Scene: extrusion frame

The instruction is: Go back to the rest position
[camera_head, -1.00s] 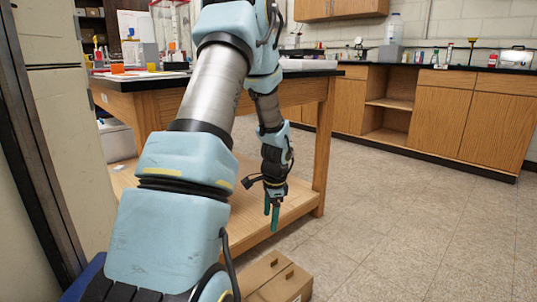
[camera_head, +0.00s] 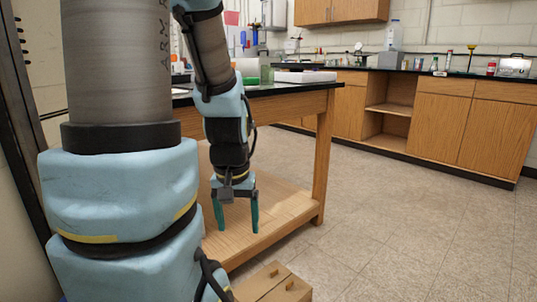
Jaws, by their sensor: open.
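My gripper (camera_head: 237,222) hangs pointing down in front of the wooden table's lower shelf. Its two green fingers are spread apart with nothing between them. My blue and grey arm fills the left of the view, and its forearm comes down over the front edge of the table. The arm hides much of the left part of the table.
The wooden table (camera_head: 318,150) has a black top and a lower shelf (camera_head: 275,205). A cardboard box (camera_head: 272,284) is on the floor below the gripper. Wooden cabinets (camera_head: 430,115) line the back wall. The tiled floor (camera_head: 400,220) to the right is clear.

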